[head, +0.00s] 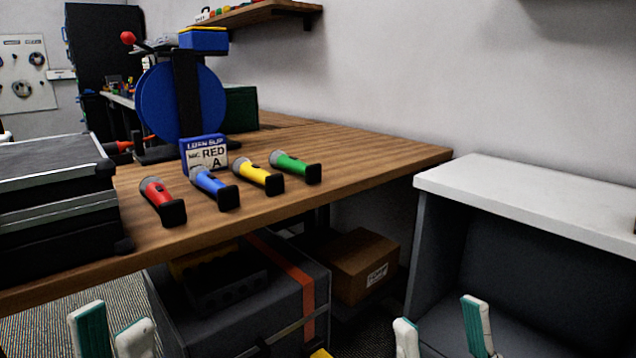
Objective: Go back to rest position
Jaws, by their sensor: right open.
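My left gripper (115,325) is at the bottom left edge of the head view, in front of and below the wooden table (345,150). Its two white fingers with teal pads stand apart with nothing seen between them. My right gripper (440,325) is at the bottom, right of centre, in front of the grey cabinet. It is open and empty. Only the finger ends of both grippers show; the rest is below the frame.
A white-topped cabinet (545,195) stands right. A cardboard box (362,262) is under the table.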

